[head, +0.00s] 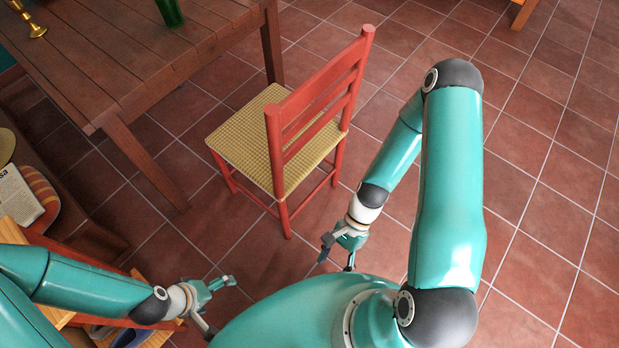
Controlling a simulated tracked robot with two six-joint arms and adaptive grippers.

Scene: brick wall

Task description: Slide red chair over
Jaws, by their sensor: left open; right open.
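The red chair (275,122) stands upright on the tiled floor in the middle of the head view. It has a red frame, a slatted back and a woven yellow seat (245,138). Its back faces right and its seat faces the table. My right gripper (338,262) is open and empty, low in front of the chair, to the right of its near leg and apart from it. My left gripper (222,300) is open and empty at the lower left, nearer to me than the chair and not touching it.
A dark wooden table (130,60) stands at the upper left, beside the chair, with a brass candlestick (30,22) and a green glass item (170,12) on it. Wooden furniture lies near my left arm. Tiled floor (545,170) is clear on the right.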

